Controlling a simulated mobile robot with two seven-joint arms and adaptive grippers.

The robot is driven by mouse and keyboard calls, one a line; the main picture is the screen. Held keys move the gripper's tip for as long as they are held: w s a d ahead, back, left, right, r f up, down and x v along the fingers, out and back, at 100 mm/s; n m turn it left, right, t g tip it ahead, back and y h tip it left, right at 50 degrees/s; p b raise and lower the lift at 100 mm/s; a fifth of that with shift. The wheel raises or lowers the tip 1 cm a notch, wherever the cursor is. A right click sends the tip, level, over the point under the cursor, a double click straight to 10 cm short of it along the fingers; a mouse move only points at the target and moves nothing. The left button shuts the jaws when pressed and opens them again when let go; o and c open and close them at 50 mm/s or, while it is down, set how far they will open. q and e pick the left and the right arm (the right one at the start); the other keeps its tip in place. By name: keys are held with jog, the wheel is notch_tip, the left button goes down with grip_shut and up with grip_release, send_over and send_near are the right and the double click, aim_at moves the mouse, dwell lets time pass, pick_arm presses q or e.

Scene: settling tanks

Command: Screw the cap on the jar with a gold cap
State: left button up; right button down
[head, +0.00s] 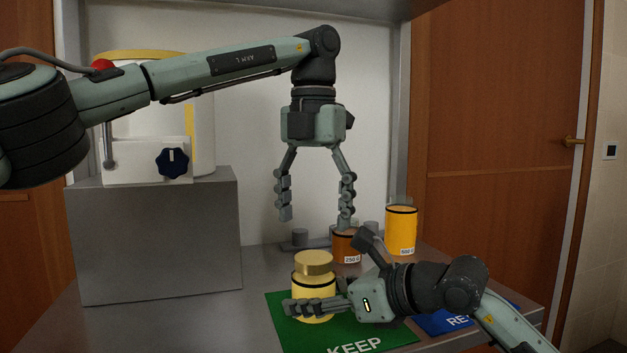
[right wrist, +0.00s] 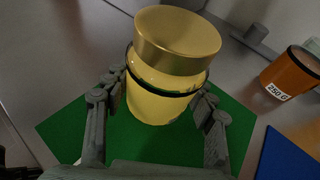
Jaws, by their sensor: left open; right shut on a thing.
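The jar (head: 314,282) is pale yellow with a dark ring near its top and stands on the green mat marked KEEP (head: 283,335). Its gold cap (head: 314,262) sits on top of it; I cannot tell how tight it is. My right gripper (head: 318,308) is shut on the jar's body from the side, low down. In the right wrist view the jar (right wrist: 158,100) stands between the two fingers, with the gold cap (right wrist: 178,40) above them. My left gripper (head: 315,218) is open and empty, pointing down, above the jar and apart from it.
An orange container marked 250 G (head: 346,246) and a taller orange one (head: 401,232) stand behind to the right. A blue mat (head: 432,322) lies at the right, partly behind my right arm. A grey block (head: 155,240) bearing a white machine (head: 148,162) stands at the left.

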pick_arm(q)
notch_tip(320, 180, up, 6)
dwell(0.4)
pick_arm(e)
jog(key=shift+c, duration=2.3)
grip_release()
jog(key=v, duration=1.2)
jog(key=shift+r, duration=0.1)
pick_arm(q)
jog(key=shift+s, duration=0.1)
pick_arm(e)
jog(key=shift+a, duration=0.1)
